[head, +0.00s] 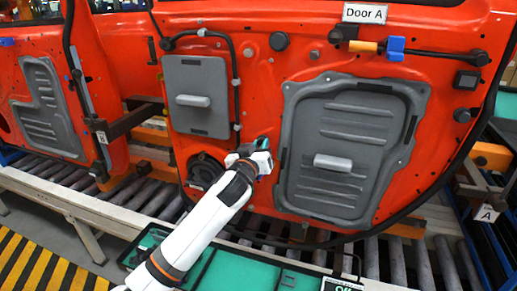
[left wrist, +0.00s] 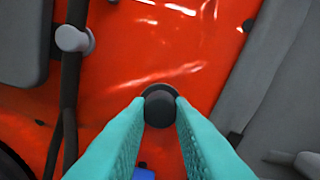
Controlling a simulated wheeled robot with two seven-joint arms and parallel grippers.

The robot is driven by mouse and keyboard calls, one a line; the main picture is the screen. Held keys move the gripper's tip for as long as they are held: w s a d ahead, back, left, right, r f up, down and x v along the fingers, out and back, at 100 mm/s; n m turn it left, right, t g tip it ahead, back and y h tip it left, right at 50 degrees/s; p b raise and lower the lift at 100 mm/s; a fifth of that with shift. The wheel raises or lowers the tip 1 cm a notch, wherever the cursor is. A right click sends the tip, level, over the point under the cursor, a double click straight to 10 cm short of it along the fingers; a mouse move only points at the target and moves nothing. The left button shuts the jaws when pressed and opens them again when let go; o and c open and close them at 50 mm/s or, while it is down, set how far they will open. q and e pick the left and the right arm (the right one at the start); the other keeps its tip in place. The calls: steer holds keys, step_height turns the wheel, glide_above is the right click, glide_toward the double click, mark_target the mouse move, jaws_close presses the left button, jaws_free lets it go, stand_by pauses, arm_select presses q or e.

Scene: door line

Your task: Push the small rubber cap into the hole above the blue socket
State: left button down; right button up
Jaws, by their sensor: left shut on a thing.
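My left gripper (head: 263,145) is at the orange-red door (head: 258,97), between the two grey panels. In the left wrist view its teal fingers (left wrist: 160,112) are shut on the small dark rubber cap (left wrist: 159,103), which sits at their tips, close to the door skin. I cannot tell whether the cap touches the door. A bit of blue, which looks like the blue socket (left wrist: 143,174), shows between the fingers at the bottom edge. The hole is not visible. In the head view the cap is too small to make out. My right gripper is not in view.
A grey panel with a handle (head: 195,95) is left of my gripper and a larger one (head: 345,150) is right. A dark cable (left wrist: 70,100) with a grey clip (left wrist: 74,39) runs left of the fingers. A roller conveyor (head: 150,195) passes below the door.

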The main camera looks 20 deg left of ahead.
arm_select(q)
steer(key=shift+w, duration=0.1)
steer(key=c, duration=1.2)
jaws_free()
steer(key=shift+s+f, duration=0.1)
steer(key=shift+s, duration=0.15)
steer(key=s+b, duration=0.1)
steer(key=s, duration=2.2)
steer(key=shift+a, duration=0.2)
